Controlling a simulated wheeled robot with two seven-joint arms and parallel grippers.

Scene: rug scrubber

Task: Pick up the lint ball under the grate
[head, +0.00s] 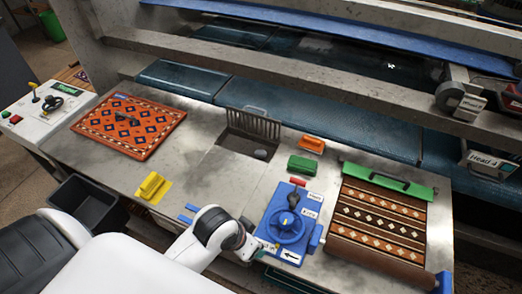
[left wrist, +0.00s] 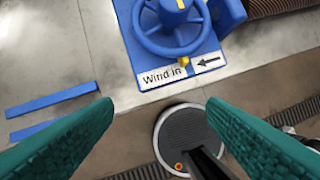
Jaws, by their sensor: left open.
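The grate (head: 254,122) is a dark slatted panel standing raised at the back of a square recess (head: 237,141) in the metal table. A small grey lump (head: 260,154), which looks like the lint ball, lies at the right side of the recess. My left gripper (head: 258,250) is at the table's front edge beside the blue winder, well in front of the recess. In the left wrist view its teal fingers (left wrist: 158,101) are spread wide with nothing between them. The grate and lint ball are outside that view. My right gripper is not in view.
The blue winder with handwheel (head: 285,226) stands close to my left gripper; its "Wind in" label (left wrist: 165,76) shows. A brown patterned rug (head: 380,215) lies right, an orange rug (head: 130,125) left. Yellow (head: 152,187), green (head: 302,165) and orange (head: 312,144) brushes sit around the recess.

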